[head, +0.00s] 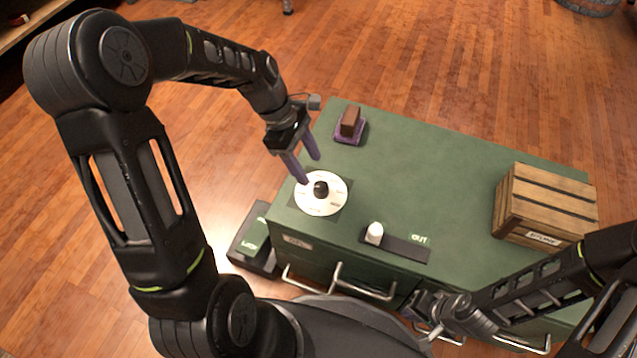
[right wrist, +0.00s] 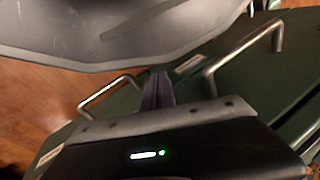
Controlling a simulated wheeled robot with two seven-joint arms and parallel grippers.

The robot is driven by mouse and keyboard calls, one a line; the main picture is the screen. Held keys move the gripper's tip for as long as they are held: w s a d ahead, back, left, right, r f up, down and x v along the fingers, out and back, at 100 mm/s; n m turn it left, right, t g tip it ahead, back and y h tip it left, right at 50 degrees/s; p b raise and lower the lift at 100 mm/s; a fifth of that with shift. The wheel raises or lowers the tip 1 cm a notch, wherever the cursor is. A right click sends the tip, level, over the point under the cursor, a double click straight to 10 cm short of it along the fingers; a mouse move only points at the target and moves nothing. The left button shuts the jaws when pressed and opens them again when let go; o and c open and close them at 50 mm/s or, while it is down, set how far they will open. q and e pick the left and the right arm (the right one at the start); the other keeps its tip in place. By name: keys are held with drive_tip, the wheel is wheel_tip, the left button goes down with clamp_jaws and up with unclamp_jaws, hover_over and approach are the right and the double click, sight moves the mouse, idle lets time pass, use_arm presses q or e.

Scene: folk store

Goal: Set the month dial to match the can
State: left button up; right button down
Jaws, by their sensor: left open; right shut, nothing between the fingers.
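The month dial (head: 316,205) is a white disc with small dark marks near its rim, on a dark square plate at the counter's left end. A black knob (head: 321,188) stands at its middle. The marks are too small to read. My left gripper (head: 311,171) is open and empty, its purple fingers just beyond the dial and apart from the knob as far as I can tell. A small white cylinder (head: 374,233), perhaps the can, stands upright on the left end of a black strip; no label is legible. My right gripper (right wrist: 157,82) is shut and empty, low by the drawer handles.
The green counter (head: 430,180) is clear in its middle. The black strip (head: 408,249) has an OUT label beside it. A brown block on a purple base (head: 350,126) sits at the far left. A wooden crate (head: 546,203) stands at the right. Metal handles (head: 365,290) stick out in front.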

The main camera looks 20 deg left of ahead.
sight(320, 186)
use_arm(q)
drive_tip(key=b+x, duration=0.3)
drive_tip(key=x, duration=0.4)
drive_tip(key=shift+d+f, duration=0.1)
drive_tip(key=shift+f, duration=0.15)
drive_tip(key=shift+c, duration=0.5)
clamp_jaws()
